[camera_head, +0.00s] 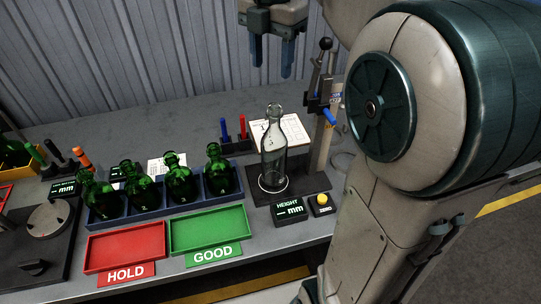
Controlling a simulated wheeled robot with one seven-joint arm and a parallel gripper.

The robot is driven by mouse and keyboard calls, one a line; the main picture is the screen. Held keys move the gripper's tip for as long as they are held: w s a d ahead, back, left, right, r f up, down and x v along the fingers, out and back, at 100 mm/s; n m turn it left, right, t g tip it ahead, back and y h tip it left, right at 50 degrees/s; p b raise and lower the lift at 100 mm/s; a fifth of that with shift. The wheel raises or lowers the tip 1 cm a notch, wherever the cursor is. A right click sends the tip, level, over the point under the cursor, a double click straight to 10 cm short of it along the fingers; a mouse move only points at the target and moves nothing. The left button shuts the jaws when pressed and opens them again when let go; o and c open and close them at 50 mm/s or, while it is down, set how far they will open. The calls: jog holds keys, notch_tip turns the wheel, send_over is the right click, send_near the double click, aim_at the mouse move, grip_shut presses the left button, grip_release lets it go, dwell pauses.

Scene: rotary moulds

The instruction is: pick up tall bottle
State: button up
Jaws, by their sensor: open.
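The tall bottle is most likely the clear glass bottle (273,150), marked with a 5. It stands upright on the dark base plate (301,187) of a height gauge, inside a white ring. My gripper (270,70) is high above and behind it in the picture, with its two dark fingers pointing down. The fingers are apart with nothing between them, and they do not touch the bottle. Several green bottles (178,180) stand in a blue rack to the left.
The height gauge post (324,125) with its lever stands just right of the clear bottle. A HEIGHT display (289,209) and a ZERO button box (321,205) sit in front. A red HOLD tray (125,247) and a green GOOD tray (208,231) are empty. A clipboard (290,133) lies behind.

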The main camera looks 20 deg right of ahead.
aim_at(275, 106)
notch_tip(275, 106, down, 8)
jog(key=shift+f, duration=0.2)
jog(key=shift+s+d+f, duration=0.15)
jog(key=shift+f, duration=1.15)
jog(key=shift+s+d+f, duration=0.1)
jog(key=shift+d+f, duration=0.05)
jog(key=shift+f, duration=1.15)
grip_shut()
